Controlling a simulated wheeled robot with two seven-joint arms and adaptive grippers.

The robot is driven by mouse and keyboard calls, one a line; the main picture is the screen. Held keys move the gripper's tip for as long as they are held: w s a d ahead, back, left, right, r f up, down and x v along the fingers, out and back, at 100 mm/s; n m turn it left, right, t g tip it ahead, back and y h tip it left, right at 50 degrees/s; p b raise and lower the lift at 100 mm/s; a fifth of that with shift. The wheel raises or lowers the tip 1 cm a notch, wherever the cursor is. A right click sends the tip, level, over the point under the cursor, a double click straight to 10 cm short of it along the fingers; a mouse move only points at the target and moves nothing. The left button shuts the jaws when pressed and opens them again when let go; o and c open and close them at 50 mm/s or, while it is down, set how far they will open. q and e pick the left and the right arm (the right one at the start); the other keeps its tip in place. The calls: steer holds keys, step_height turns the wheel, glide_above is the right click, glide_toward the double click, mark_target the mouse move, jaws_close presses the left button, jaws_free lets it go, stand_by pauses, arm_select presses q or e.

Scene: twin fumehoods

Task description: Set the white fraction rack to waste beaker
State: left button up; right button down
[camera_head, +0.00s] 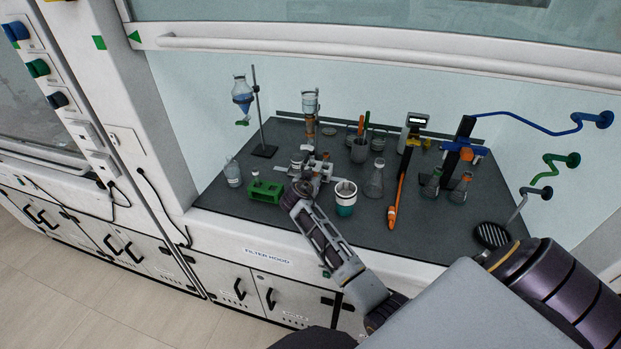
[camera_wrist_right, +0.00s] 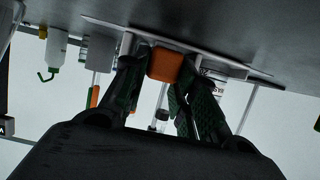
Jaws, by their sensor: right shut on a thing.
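The white fraction rack (camera_head: 325,170) is a low white assembly on the dark bench, below the glass column and partly hidden by my right gripper (camera_head: 306,184). In the right wrist view my right gripper (camera_wrist_right: 160,78) has its dark fingers on either side of an orange block (camera_wrist_right: 166,65), shut on it. A white plate (camera_wrist_right: 110,27) shows behind the block, against the bench. A white and teal cup (camera_head: 345,200) stands just right of the gripper, and a grey beaker (camera_head: 359,154) stands farther back. I cannot tell which is the waste beaker. My left gripper is not in view.
A glass column (camera_head: 311,103) stands behind the rack. A green rack (camera_head: 264,191) and a bottle (camera_head: 233,173) are at the left. A flask (camera_head: 374,180) and an orange tool (camera_head: 397,200) are at the right.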

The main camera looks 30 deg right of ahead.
steer(key=shift+s+d, duration=0.6)
steer(key=shift+s, duration=0.1)
steer(key=c, duration=1.1)
jaws_free()
steer(key=shift+v, duration=6.05)
steer(key=shift+w, duration=0.1)
